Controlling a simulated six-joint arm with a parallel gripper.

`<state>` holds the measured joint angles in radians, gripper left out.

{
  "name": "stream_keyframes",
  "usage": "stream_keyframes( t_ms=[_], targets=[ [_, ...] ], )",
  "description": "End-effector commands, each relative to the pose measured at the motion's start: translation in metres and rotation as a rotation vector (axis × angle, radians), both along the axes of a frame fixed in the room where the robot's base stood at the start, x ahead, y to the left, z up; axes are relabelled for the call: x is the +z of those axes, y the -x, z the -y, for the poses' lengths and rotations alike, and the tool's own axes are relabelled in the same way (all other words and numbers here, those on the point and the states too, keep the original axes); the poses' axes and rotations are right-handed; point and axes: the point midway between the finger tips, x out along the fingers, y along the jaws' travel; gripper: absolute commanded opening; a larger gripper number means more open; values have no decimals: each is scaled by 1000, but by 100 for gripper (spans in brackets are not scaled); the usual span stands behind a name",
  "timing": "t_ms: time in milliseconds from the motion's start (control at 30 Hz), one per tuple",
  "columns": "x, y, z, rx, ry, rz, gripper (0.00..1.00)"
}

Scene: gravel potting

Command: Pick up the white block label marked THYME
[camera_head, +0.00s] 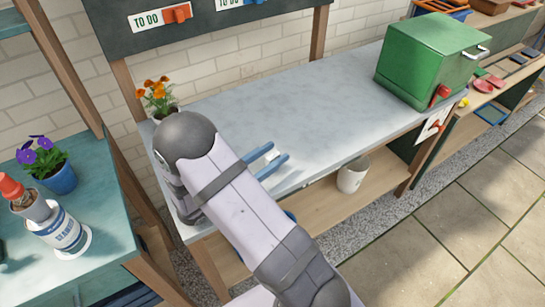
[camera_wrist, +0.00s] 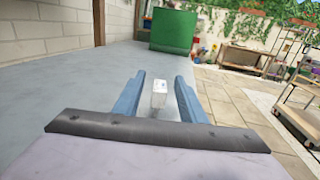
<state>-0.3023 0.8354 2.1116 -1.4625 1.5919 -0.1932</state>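A small white block (camera_head: 271,155) is at the front part of the grey bench top (camera_head: 225,115), between my gripper's fingers. In the wrist view the white block (camera_wrist: 159,95) stands between the two blue fingers, with a gap to each side. No lettering on it can be read. My gripper (camera_head: 278,151) is open, low near the bench's front edge; it also shows in the wrist view (camera_wrist: 160,77). My arm hides part of the bench's left end.
A green box (camera_head: 428,60) with a handle stands at the bench's right end. A pot of orange flowers (camera_head: 160,112) stands at the back left. A pale pot (camera_head: 353,175) is on the lower shelf. The bench middle is clear.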

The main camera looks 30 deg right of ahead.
Motion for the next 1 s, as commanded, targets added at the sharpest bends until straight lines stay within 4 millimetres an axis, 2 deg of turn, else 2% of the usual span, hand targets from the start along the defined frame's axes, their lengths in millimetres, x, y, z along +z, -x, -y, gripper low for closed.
stream_keyframes(
  t_ms=[133, 300, 767, 1000],
  targets=[
    [0, 0, 0, 0, 0, 0, 38],
    [0, 0, 0, 0, 0, 0, 0],
    [4, 0, 0, 0, 0, 0, 0],
    [24, 0, 0, 0, -1, 3, 0]
  ],
)
